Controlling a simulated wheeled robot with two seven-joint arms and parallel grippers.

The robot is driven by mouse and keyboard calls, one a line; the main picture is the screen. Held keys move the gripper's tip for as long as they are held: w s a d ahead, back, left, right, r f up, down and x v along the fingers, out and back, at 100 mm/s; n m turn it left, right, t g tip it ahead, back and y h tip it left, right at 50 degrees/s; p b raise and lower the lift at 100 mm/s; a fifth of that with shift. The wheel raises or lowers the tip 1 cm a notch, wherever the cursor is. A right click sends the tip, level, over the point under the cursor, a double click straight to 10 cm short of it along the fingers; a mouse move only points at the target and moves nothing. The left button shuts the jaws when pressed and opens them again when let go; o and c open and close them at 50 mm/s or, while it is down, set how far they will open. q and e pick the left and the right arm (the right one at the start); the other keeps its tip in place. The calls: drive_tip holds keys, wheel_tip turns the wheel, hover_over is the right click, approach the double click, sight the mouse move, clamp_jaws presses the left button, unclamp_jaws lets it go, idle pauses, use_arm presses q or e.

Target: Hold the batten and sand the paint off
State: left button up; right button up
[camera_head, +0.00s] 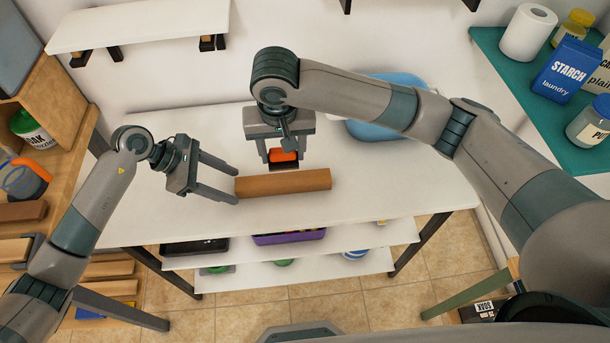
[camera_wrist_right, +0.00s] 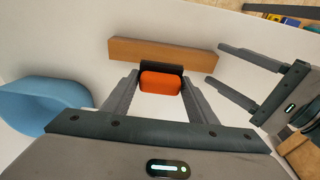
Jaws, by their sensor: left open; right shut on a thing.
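The brown wooden batten (camera_head: 285,184) lies on the white table, and it also shows in the right wrist view (camera_wrist_right: 165,52). I cannot make out paint on the faces in view. My right gripper (camera_head: 284,160) is shut on an orange-topped sanding block (camera_wrist_right: 160,82) with a dark base, which also shows in the head view (camera_head: 282,155). The block is right beside the batten's far edge; I cannot tell if they touch. My left gripper (camera_head: 237,186) is open at the batten's left end, its fingers apart and empty. It also shows in the right wrist view (camera_wrist_right: 235,78).
A blue basin (camera_head: 385,128) stands on the table (camera_head: 410,185) behind my right arm. A teal shelf (camera_head: 525,95) at right holds a paper roll (camera_head: 527,32) and a starch box (camera_head: 570,68). Shelves under the table hold a purple tray (camera_head: 288,237). The table right of the batten is clear.

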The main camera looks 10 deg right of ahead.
use_arm(q)
drive_tip(key=v, duration=1)
drive_tip(key=shift+a+r, duration=0.25)
drive_tip(key=shift+a, duration=0.05)
